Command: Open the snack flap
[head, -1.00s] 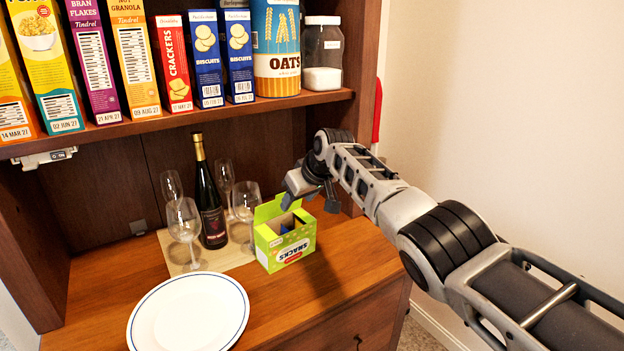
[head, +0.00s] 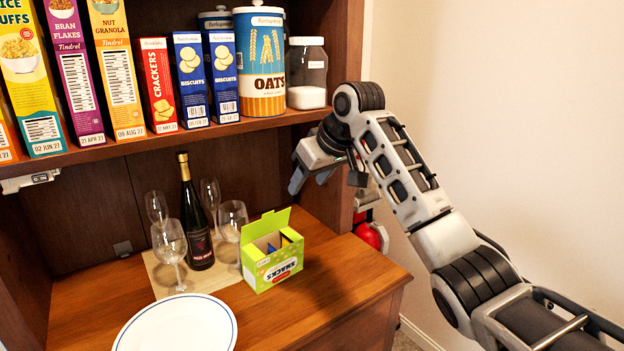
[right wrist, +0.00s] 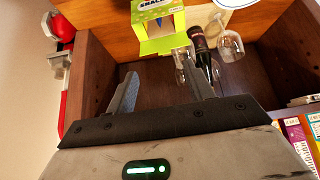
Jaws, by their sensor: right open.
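The green snacks box (head: 272,256) stands on the wooden counter, right of the bottle and glasses. Its top is open: the green flap (head: 266,226) stands up at the back edge, and blue and yellow contents show inside. In the right wrist view the flap (right wrist: 163,45) reaches toward my gripper from the box (right wrist: 158,14). My right gripper (head: 308,184) is above and to the right of the box, below the shelf, clear of the flap. Its fingers (right wrist: 165,92) are apart with nothing between them. My left gripper is not in view.
A wine bottle (head: 196,215) and several wine glasses stand on a board beside the box. A white plate (head: 178,325) lies in front. The shelf (head: 190,133) above holds cereal boxes, an oats canister and a jar. The counter right of the box is clear.

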